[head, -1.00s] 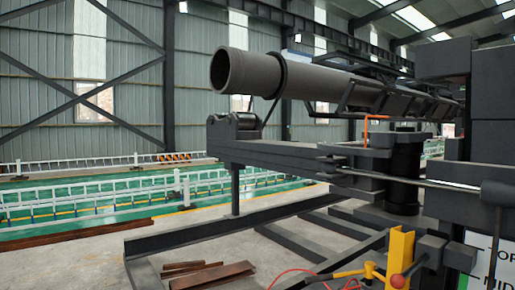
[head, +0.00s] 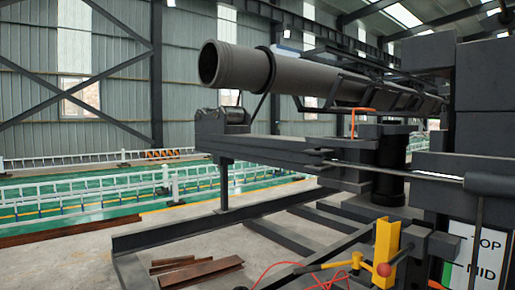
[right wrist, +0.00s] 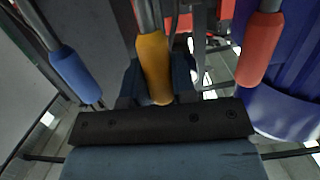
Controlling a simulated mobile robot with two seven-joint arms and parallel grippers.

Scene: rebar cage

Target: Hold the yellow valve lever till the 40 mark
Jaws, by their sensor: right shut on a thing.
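The yellow lever (right wrist: 154,68), with a thick yellow grip on a grey rod, stands in the middle of the right wrist view. My right gripper (right wrist: 156,98) is shut on the lower end of this grip, with a dark jaw in front of it and another behind. A blue-gripped lever (right wrist: 75,78) is to its left and a red-gripped lever (right wrist: 260,48) to its right, both apart from the jaws. No scale or 40 mark can be read. My left gripper is not in view, and the right gripper does not show in the head view.
In the head view, a large grey pipe (head: 235,66) lies on a dark machine frame. A yellow post (head: 386,241) with a red ball knob (head: 384,269) stands at lower right, by a sign (head: 477,255) reading TOP and MID. Rusty bars (head: 200,272) lie on the floor.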

